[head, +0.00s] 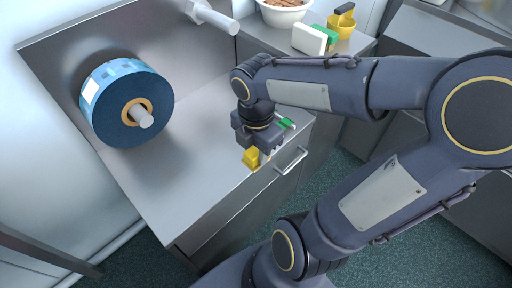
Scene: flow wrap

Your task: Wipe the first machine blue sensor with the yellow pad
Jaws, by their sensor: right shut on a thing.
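My right gripper (261,151) reaches in from the right and points down over the front edge of the steel machine top. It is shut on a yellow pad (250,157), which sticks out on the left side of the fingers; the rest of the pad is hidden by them. I cannot make out a blue sensor for certain. The large blue thing in view is a film roll (158,98) on a spindle at the left, apart from the gripper. My left gripper is not in view.
A small green thing (287,122) shows just behind the gripper. A white bowl (284,17) of brown pieces, a white block (308,39), a green block (326,34) and a yellow container (342,27) stand at the back. A handle (291,161) juts from the machine front. The steel top between roll and gripper is clear.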

